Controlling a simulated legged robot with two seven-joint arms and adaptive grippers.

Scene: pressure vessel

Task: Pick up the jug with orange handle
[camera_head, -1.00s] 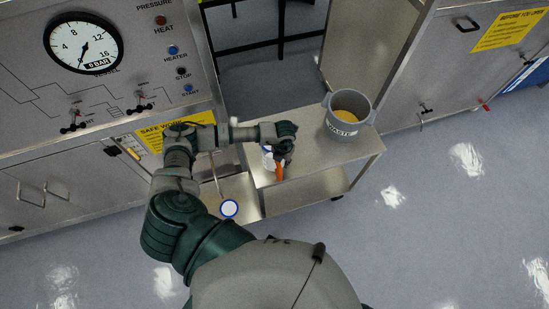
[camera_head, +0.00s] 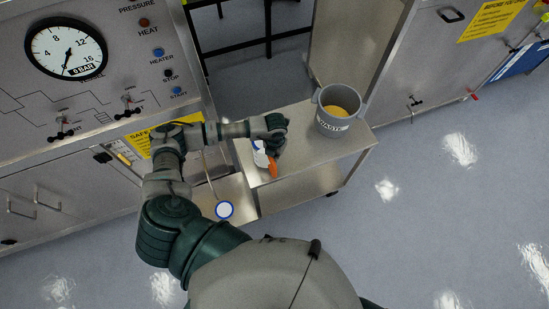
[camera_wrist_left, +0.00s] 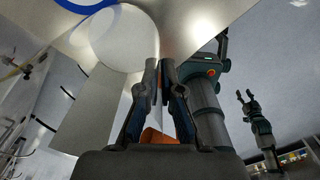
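The white jug with an orange handle (camera_head: 272,168) is at the trolley's left part in the head view, with a little blue on its body (camera_head: 261,157). My left gripper (camera_head: 276,132) is above it and hides part of it. In the left wrist view the left gripper's fingertips (camera_wrist_left: 161,66) are drawn close together, with orange (camera_wrist_left: 158,136) between the fingers near the palm. It looks shut on the handle. I cannot tell whether the jug is clear of the trolley. My right gripper (camera_wrist_left: 244,95) shows small at the right of the wrist view, fingers apart, empty.
The metal trolley (camera_head: 300,173) also carries a grey WASTE bucket (camera_head: 340,115) on the right. A blue-rimmed white disc (camera_head: 224,210) is on the lower surface at left. Panelled cabinets with a gauge (camera_head: 65,48) stand at left. The front floor (camera_head: 430,230) is clear.

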